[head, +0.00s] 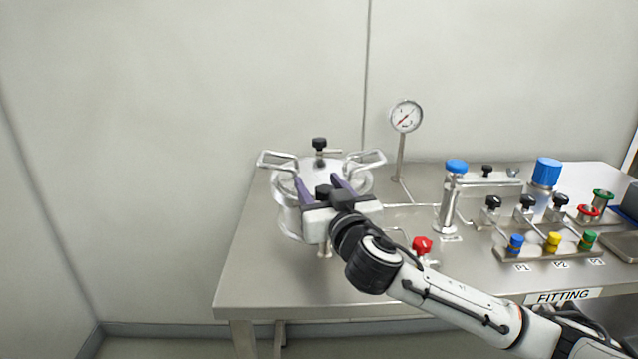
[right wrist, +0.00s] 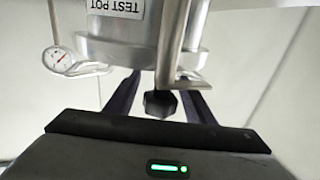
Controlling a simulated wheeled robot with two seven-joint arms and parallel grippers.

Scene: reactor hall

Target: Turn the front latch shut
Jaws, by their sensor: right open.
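The silver test pot (head: 288,222) stands at the left end of the steel table, with a lid and two raised loop handles. A black knob (head: 319,144) shows at the far side of its lid. My right gripper (head: 317,181) reaches over the pot's near side, its fingers apart. In the right wrist view, the front latch's black knob (right wrist: 160,103) sits between the open fingers (right wrist: 160,88) at the end of a metal rod, with a gap on each side. In the head view my gripper partly hides this latch. My left gripper is out of view.
A pressure gauge (head: 406,116) stands behind the pot to the right. A red valve knob (head: 422,245) sits close beside my right forearm. Blue-capped fittings (head: 547,172) and several coloured valves fill the right of the table (head: 270,283). The table's front-left corner is clear.

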